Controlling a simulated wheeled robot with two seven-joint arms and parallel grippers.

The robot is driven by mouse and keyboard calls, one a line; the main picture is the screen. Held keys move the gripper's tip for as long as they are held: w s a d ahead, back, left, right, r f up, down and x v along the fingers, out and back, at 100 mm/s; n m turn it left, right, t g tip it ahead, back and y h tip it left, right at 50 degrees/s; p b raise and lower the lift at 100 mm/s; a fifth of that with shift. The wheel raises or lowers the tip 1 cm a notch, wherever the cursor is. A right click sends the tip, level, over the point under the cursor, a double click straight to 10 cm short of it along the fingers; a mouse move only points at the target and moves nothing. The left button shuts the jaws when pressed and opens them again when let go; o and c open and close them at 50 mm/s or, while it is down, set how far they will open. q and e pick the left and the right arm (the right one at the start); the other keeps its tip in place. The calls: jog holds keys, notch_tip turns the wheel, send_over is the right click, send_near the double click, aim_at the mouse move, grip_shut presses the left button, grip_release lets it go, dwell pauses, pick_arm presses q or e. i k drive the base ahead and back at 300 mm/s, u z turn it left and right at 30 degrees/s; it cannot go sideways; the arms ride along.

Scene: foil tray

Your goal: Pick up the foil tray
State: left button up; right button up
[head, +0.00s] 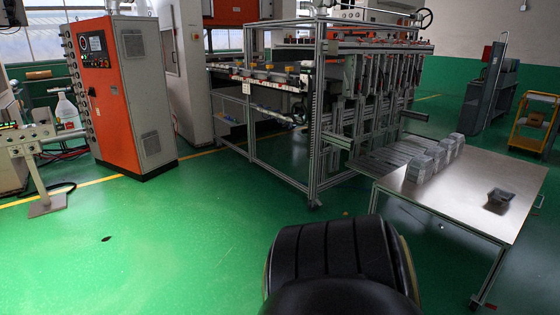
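Several grey, ridged blocks that look like stacked foil trays (428,164) stand in a row at the back left of a metal-topped table (465,212) on the right. I cannot make out single trays in them. A small dark grey object (498,198) lies apart on the right part of the tabletop; I cannot tell what it is. Neither of my grippers is in view. A black rounded part, apparently mine, fills the bottom middle.
A large framed machine (315,110) stands behind the table, its slatted outfeed (385,160) meeting the table's left edge. An orange control cabinet (117,95) stands at the left. A yellow cart (535,122) is at the far right. Green floor (190,240) is open at the left.

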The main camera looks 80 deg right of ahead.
aim_at(499, 197)
jog(key=z, duration=0.3)
jog(key=k, duration=0.5)
jog(key=z, duration=2.15)
jog(key=i, duration=1.2)
jog(key=z, duration=1.5)
jog(key=i, duration=1.5)
jog(key=z, duration=0.45)
